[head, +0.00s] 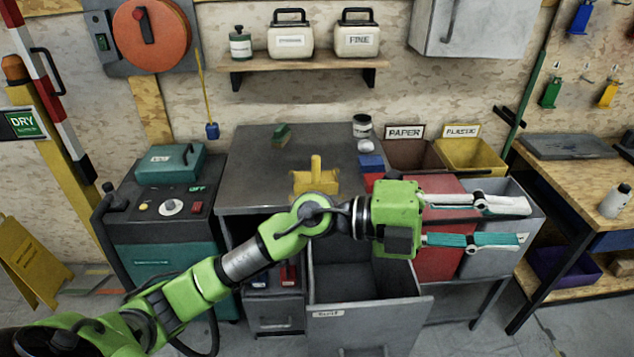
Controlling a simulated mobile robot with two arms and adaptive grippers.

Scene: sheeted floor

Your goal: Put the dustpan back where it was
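A yellow dustpan-like piece (316,180) with an upright handle sits on the dark grey worktop (250,175), partly behind my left arm. My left gripper (524,222) is to the right of it, over the grey and red bins. Its two fingers are spread apart with nothing between them. My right gripper is not in view.
A grey drawer (368,322) stands pulled open below my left arm. A green brush-like block (282,134), a lidded jar (362,126) and a blue block (371,164) are on the worktop. Small green (551,91) and yellow (608,93) tools hang at right.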

